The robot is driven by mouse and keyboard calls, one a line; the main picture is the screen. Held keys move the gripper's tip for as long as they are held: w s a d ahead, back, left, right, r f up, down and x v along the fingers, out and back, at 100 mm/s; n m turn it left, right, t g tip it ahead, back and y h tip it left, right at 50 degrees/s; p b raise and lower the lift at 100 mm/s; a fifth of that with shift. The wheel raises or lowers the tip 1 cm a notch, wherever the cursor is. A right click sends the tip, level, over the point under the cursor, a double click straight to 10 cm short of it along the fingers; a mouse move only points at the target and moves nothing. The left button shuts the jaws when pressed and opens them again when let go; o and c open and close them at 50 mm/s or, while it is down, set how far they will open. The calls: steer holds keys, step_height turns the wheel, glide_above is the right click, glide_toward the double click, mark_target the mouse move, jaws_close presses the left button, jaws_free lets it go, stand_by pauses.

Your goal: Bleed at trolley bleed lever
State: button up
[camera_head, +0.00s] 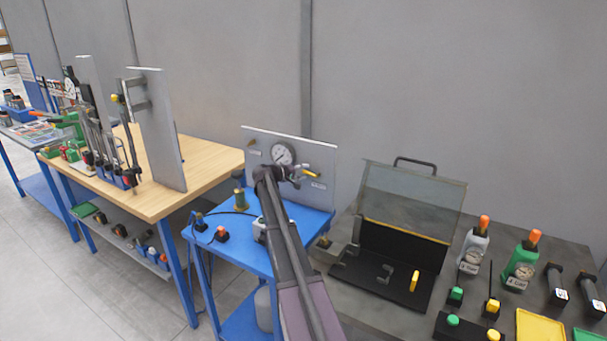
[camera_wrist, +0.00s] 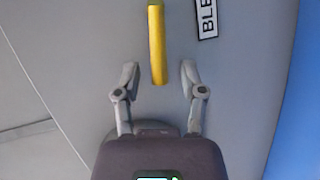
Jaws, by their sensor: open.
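The bleed lever is a yellow handle (camera_head: 312,173) on the upright grey panel (camera_head: 322,158) of the blue trolley (camera_head: 206,240). In the wrist view the yellow lever (camera_wrist: 157,45) hangs down from the top edge, and its lower end lies between my fingertips. A white label (camera_wrist: 207,18) reading "BLE", cut off by the frame, is to its right. My gripper (camera_wrist: 160,76) is open, with one finger on each side of the lever and a visible gap on both sides. In the head view my gripper (camera_head: 292,180) is at the panel, just left of the lever, partly hidden by my arm.
A round gauge (camera_head: 283,153) sits on the panel left of the lever. An open dark case (camera_head: 410,215) is on the right bench, and a wooden bench (camera_head: 205,165) is on the left.

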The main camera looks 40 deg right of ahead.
mark_target(318, 165)
jaws_close()
steer(key=shift+d, duration=0.1)
steer(key=shift+r+p, duration=0.25)
steer(key=shift+p, duration=0.1)
steer(key=m+p, duration=0.1)
steer(key=r+m+t+y+p, duration=0.1)
steer(key=p, duration=0.1)
steer(key=shift+s+r, duration=0.3)
steer(key=shift+s, duration=0.05)
steer(key=m+p, duration=0.1)
steer(key=s+r+m+t+y+p, duration=0.1)
steer(key=m+t+p, duration=0.1)
steer(key=shift+s+d+r+y, duration=0.2)
steer(key=shift+d+r+y, duration=0.05)
steer(key=shift+y, duration=0.05)
steer(key=m, duration=0.1)
steer(key=s+t+p, duration=0.1)
steer(key=m+y, duration=0.1)
steer(key=shift+s+d+r+m+t, duration=0.25)
steer(key=shift+d+r+m+t, duration=0.05)
steer(key=shift+t, duration=0.1)
steer(key=s+m+t, duration=0.2)
steer(key=m, duration=0.1)
steer(key=shift+d+r+t+y, duration=0.15)
steer(key=shift+d+t+y, duration=0.15)
steer(key=shift+d, duration=0.1)
steer(key=shift+w, duration=0.1)
